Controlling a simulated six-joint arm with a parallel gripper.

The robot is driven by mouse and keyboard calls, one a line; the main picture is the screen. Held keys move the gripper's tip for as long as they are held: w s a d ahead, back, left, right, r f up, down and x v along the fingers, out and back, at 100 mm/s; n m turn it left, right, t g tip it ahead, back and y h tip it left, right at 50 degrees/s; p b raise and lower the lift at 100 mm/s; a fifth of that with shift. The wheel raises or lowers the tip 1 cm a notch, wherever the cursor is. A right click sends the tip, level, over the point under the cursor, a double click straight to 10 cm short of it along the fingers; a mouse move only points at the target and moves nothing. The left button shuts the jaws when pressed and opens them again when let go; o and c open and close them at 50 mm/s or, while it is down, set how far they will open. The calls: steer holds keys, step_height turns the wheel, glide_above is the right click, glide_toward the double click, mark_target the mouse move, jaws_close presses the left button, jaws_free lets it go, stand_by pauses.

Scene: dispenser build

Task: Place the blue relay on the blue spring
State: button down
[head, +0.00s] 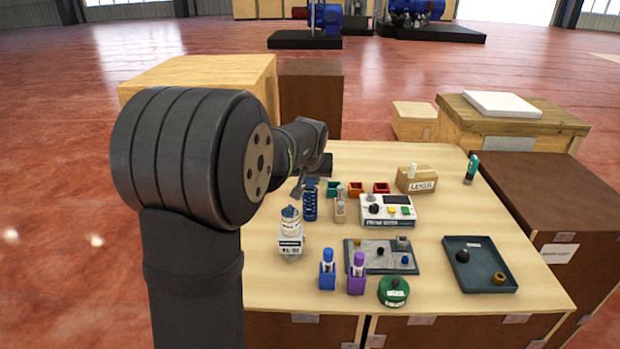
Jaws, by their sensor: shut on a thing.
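The blue spring (310,207) is a dark blue coil standing upright on the wooden table, left of the small coloured bins. My gripper (306,184) is at the top of the spring, shut on a small dark blue piece (310,182) that looks like the blue relay. The piece is tiny and partly hidden by the fingers. I cannot tell whether it touches the spring or hangs just above it.
A white bottle (290,236) stands in front of the spring, and a wooden holder (340,209) is close on its right. A white device (387,212), grey plate (408,263) and dark tray (458,281) lie further right. The table's right front is partly bare.

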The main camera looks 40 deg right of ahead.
steer(key=shift+f, duration=0.15)
steer(key=c, duration=1.3)
jaws_free()
steer(key=shift+o, duration=0.2)
steer(key=shift+r, duration=0.2)
steer(key=v, duration=1.2)
steer(key=shift+f, duration=0.1)
